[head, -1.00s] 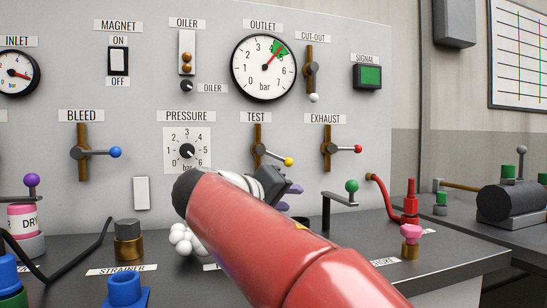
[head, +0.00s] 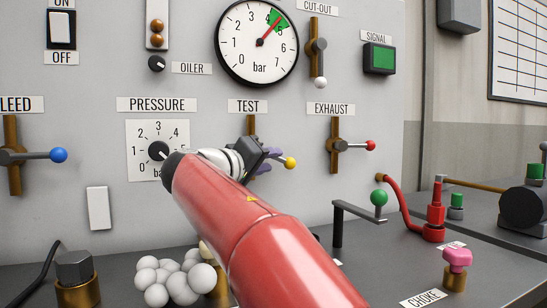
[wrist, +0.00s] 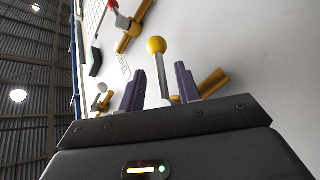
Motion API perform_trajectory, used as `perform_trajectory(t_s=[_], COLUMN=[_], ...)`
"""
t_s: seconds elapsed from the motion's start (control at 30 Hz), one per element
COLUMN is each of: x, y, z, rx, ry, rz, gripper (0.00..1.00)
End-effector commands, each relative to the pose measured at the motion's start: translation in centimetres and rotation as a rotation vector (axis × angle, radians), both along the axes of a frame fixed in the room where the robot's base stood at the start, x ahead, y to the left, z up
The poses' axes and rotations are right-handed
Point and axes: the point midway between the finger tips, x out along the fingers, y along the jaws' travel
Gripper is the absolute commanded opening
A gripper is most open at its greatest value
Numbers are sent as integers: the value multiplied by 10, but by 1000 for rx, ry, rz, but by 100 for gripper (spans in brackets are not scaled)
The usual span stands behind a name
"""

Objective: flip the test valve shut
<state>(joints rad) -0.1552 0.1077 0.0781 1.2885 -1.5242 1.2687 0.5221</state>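The test valve (head: 251,124) is on the grey panel under the TEST label, a vertical brass pipe with a lever ending in a yellow ball (head: 290,162). The lever points right and slightly down. My gripper (head: 272,159) is at this lever and hides the valve's hub and lower pipe in the head view. In the wrist view, its two purple fingers (wrist: 160,88) stand apart, open, with the lever rod between them. The yellow ball (wrist: 157,46) sticks out past the fingertips. I see gaps beside the rod, so the fingers do not appear closed on it.
The exhaust valve (head: 335,146) with a red ball is right of the test valve. The pressure dial (head: 158,150) is to the left. Below stand a green-ball crank (head: 360,212), white balls (head: 175,278) and a red fitting (head: 435,212). The outlet gauge (head: 257,42) reads inside its green band.

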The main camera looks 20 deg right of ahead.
Motion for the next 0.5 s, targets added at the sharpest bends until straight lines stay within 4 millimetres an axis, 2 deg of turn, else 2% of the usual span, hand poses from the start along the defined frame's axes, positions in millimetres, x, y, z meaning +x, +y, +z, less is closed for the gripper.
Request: perform_trajectory(t_s=[0.03, 0.2, 0.5], x=[4, 12, 14], y=[-8, -21, -23], z=[1, 0, 0], rx=[0, 0, 0], ry=[0, 1, 0], rz=[-4, -1, 0], gripper=[33, 33, 33])
